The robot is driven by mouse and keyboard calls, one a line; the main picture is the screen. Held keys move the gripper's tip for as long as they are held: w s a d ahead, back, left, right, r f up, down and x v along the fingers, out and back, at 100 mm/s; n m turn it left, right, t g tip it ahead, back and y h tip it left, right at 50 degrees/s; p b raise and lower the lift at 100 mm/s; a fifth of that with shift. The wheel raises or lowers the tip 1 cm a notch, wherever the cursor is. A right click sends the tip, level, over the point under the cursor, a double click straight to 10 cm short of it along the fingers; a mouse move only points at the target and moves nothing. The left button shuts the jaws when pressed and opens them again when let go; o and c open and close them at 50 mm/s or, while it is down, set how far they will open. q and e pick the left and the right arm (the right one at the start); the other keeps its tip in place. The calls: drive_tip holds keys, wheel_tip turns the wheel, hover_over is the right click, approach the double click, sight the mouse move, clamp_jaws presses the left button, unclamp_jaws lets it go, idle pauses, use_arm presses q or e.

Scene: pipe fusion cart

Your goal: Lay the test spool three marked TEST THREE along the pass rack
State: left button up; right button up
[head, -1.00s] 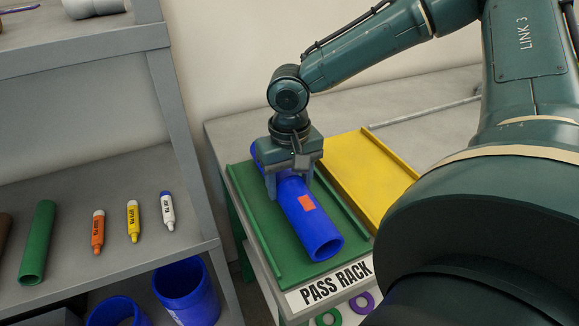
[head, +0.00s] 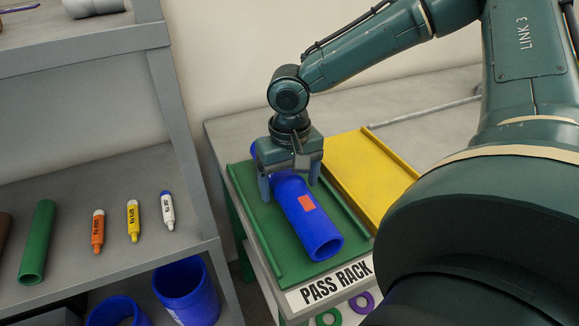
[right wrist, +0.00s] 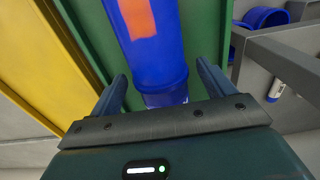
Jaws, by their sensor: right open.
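A blue pipe spool (head: 306,218) with an orange patch lies lengthwise on the green pass rack (head: 262,236), between its raised side rails. No TEST THREE marking is readable on it. My right gripper (head: 288,192) is open over the spool's far half, a finger on each side. In the right wrist view the spool (right wrist: 152,62) runs between the two spread fingers (right wrist: 160,92), with gaps beside it. The far end of the spool is partly hidden by my gripper. My left gripper is not in view.
A yellow tray (head: 368,172) lies right of the rack. The grey shelf (head: 110,190) at left holds a green pipe (head: 38,240) and several markers (head: 133,220). Blue cylinders (head: 187,292) sit below it. Rings (head: 361,302) hang under the PASS RACK label (head: 336,282).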

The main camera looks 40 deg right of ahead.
wheel_tip(320, 180, up, 13)
drive_tip(key=p, duration=0.1)
drive_tip(key=shift+r+p, duration=0.15)
drive_tip(key=shift+p, duration=0.15)
